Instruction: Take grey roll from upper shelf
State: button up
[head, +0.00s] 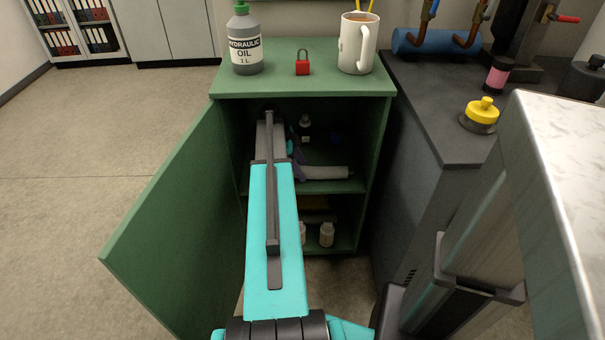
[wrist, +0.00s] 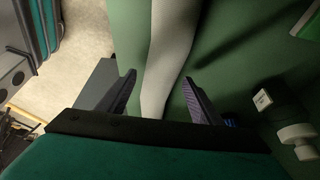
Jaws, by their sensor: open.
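The grey roll (head: 325,172) lies on the upper shelf (head: 345,186) inside the green cabinet; its left end is hidden behind my arm and gripper in the head view. In the wrist view the roll (wrist: 172,45) runs lengthwise between the two fingers of my gripper (wrist: 160,80). My gripper is open, with a finger on each side of the roll.
The cabinet door (head: 165,215) stands open at the left. A dark bottle (head: 305,125) stands behind the roll. White bottles (head: 327,234) are on the lower shelf. On top are an oil bottle (head: 245,45), red padlock (head: 302,66) and mug (head: 355,45).

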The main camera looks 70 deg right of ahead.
jog(key=shift+c, duration=0.2)
dwell(0.3)
jog(key=c, duration=1.2)
jog(key=shift+a+r, duration=0.1)
jog(key=shift+s+a+r, duration=0.2)
jog(key=shift+a+r, duration=0.15)
notch_tip(320, 180, up, 6)
jog(key=shift+d+r+p, duration=0.1)
jog(key=shift+p, duration=0.4)
jog(key=s+a+p, duration=0.1)
jog(key=s+a, duration=0.2)
jog(key=a, duration=0.5)
jog(key=s+a+p, duration=0.1)
jog(key=s+a, duration=0.2)
jog(key=a, duration=0.4)
jog(key=shift+a+r+p, duration=0.15)
jog(key=shift+a+p, duration=0.2)
jog(key=a+p, duration=0.1)
jog(key=p, duration=0.4)
jog(key=shift+s+a+p, duration=0.1)
jog(key=shift+s+p, duration=0.1)
jog(key=shift+p, duration=0.2)
